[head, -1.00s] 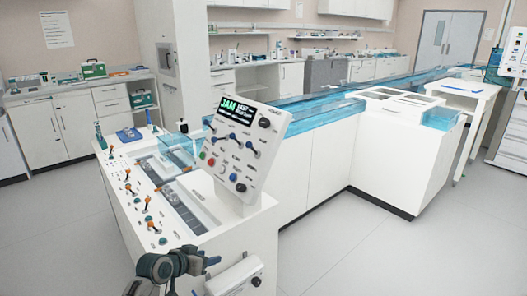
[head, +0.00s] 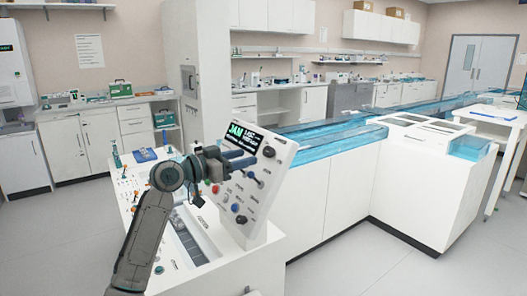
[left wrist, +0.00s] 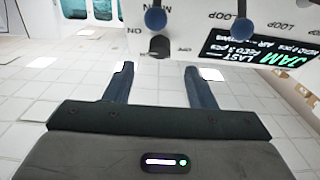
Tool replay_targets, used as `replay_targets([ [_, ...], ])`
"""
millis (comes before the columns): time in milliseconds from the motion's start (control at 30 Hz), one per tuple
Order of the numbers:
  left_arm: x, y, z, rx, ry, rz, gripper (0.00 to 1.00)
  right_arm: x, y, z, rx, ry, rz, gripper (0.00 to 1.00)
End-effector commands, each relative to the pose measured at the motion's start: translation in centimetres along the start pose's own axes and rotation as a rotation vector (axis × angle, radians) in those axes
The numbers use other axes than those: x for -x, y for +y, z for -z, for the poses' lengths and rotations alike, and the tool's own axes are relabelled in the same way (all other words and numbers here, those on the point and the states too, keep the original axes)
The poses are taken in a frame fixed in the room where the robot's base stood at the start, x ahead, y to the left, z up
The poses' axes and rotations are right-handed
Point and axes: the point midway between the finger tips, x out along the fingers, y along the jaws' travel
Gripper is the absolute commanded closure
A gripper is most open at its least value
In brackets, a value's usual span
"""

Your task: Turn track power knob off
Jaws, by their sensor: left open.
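The tilted white control panel (head: 262,200) carries a JAM display (head: 243,135), blue levers and several knobs. A black knob (head: 268,152) sits at its upper right, beside the display; I take it as the track power knob. It also shows in the left wrist view (left wrist: 160,46), with part of the lettering cut off. My left gripper (head: 246,152) is open in front of the panel's upper part, covering some controls. In the left wrist view, the fingers (left wrist: 160,78) are spread with the black knob ahead between them, apart from it. My right gripper is out of view.
A white console (head: 205,235) with orange-tipped switches lies below the panel. The blue clear-covered track (head: 325,133) runs back right. Another black knob (head: 241,219) is low on the panel. Open floor lies at the right front.

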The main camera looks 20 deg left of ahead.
Motion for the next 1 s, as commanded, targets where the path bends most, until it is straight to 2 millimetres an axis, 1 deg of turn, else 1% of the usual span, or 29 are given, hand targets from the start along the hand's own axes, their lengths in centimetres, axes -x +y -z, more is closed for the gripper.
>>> replay_targets([
  [33, -1.1, 0.1, 0.3, 0.004, 0.003, -0.003, 0.5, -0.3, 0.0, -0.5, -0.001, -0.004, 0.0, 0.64],
  [200, -4.1, 0.1, 0.2, 0.005, 0.001, -0.002, 0.5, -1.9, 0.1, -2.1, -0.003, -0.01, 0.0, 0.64],
  [300, -5.5, 0.1, 0.2, 0.003, 0.0, -0.001, 0.5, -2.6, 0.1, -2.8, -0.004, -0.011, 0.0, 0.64],
  [400, -6.4, 0.0, 0.1, 0.001, 0.0, 0.0, 0.5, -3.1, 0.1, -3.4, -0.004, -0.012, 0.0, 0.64],
  [533, -7.0, 0.0, -0.1, 0.002, -0.002, 0.0, 0.5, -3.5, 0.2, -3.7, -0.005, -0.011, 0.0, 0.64],
  [800, -7.1, 0.0, -0.1, 0.0, -0.002, 0.001, 0.5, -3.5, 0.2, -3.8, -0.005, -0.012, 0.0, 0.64],
  [867, -7.1, 0.0, -0.1, 0.0, -0.002, 0.001, 0.62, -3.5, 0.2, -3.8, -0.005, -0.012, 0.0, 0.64],
  [1000, -7.1, 0.0, -0.1, 0.0, -0.002, 0.001, 0.89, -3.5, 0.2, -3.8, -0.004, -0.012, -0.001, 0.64],
])
